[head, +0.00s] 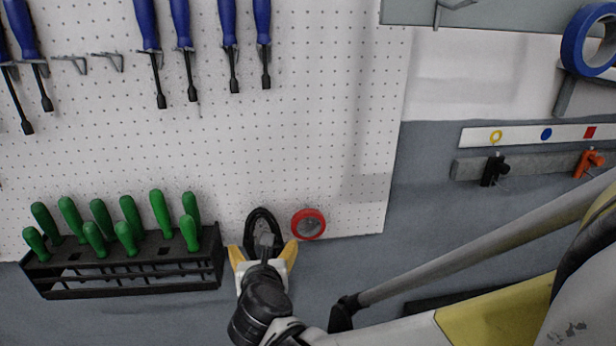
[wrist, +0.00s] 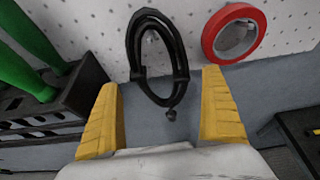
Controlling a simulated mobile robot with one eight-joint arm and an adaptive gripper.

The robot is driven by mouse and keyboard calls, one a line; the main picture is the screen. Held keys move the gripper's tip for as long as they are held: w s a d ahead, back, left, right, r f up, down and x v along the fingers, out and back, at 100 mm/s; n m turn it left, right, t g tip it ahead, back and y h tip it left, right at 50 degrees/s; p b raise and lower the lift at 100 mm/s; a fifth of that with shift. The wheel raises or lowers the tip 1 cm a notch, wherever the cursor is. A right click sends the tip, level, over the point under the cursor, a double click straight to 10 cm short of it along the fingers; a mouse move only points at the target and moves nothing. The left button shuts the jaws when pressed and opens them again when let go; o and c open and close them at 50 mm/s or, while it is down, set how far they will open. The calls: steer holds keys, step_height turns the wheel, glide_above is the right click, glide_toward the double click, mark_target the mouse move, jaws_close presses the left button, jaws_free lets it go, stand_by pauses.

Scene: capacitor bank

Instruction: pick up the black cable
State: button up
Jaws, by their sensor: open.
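The black cable (head: 262,219) is a coiled loop standing upright against the white pegboard, low down. In the wrist view the coil (wrist: 134,45) is ahead of my gripper, with a short end hanging at its lower right. My gripper (head: 263,250) has yellow fingers and is open. In the wrist view the fingers (wrist: 162,105) are spread to the left and right, with the lower part of the coil between and beyond their tips. Nothing is held. In the head view my gripper hides the coil's lower part.
A red tape roll (head: 308,224) leans on the pegboard just right of the cable. A black rack (head: 130,285) with several green-handled tools stands at left. Blue-handled drivers (head: 180,20) hang above. The grey surface (wrist: 187,95) around the cable's lower end is clear.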

mark_target(261, 221)
steer(key=x, duration=0.4)
steer(key=shift+w+f, duration=0.1)
steer(key=c, duration=1.3)
steer(key=shift+o, duration=0.2)
steer(key=shift+s+r, duration=0.2)
steer(key=shift+r, duration=0.1)
step_height(261, 221, up, 7)
steer(key=shift+s+f, duration=0.1)
steer(key=shift+f, duration=0.1)
steer(key=s+d, duration=0.2)
steer(key=s, duration=0.7)
steer(key=s+d, duration=0.2)
steer(key=s, duration=0.8)
steer(key=shift+d, duration=0.35)
